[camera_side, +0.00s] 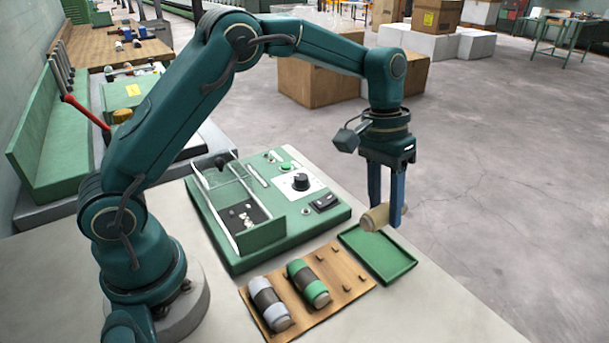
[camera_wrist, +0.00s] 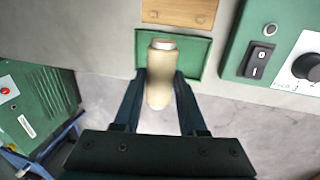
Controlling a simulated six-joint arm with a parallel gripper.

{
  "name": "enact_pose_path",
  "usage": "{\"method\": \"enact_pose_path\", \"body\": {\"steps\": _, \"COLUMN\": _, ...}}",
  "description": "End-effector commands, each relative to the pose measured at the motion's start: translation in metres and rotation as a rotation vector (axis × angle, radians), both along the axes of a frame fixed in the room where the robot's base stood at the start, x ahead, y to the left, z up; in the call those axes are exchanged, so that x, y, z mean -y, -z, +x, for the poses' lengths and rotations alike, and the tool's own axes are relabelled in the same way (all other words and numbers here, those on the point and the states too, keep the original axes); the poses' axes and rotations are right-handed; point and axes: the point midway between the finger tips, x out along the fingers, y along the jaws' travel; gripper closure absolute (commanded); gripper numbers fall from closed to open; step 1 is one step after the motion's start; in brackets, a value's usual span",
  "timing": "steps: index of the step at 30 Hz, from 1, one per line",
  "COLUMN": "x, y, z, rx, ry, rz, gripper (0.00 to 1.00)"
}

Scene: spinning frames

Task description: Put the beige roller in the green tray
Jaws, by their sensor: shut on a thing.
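The beige roller (camera_side: 376,218) is held between the blue fingers of my gripper (camera_side: 386,212), above the back end of the green tray. In the wrist view the roller (camera_wrist: 159,80) sits between the two fingers of my gripper (camera_wrist: 160,88), with its pale end toward the tray. The green tray (camera_side: 394,264) lies flat on the table beside the wooden board and looks empty in the side view. In the wrist view the tray (camera_wrist: 202,50) is partly hidden behind the roller.
A wooden board (camera_side: 340,281) with pegs holds a grey-white roller (camera_side: 270,304) and a green roller (camera_side: 308,282). A green machine panel (camera_side: 290,238) with a black knob and switch stands behind it. The table edge runs close beside the tray; bare table (camera_side: 440,310) lies in front.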

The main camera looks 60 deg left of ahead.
Motion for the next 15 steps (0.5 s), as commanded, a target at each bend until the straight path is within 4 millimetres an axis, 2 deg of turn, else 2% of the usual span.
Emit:
{"method": "enact_pose_path", "body": {"steps": 9, "x": 0.000, "y": 0.035, "z": -0.001, "rx": -0.004, "ry": 0.000, "rz": 0.001, "gripper": 1.00}}
{"method": "enact_pose_path", "body": {"steps": 15, "x": 0.000, "y": 0.051, "z": -0.001, "rx": -0.003, "ry": 0.000, "rz": 0.001, "gripper": 1.00}}
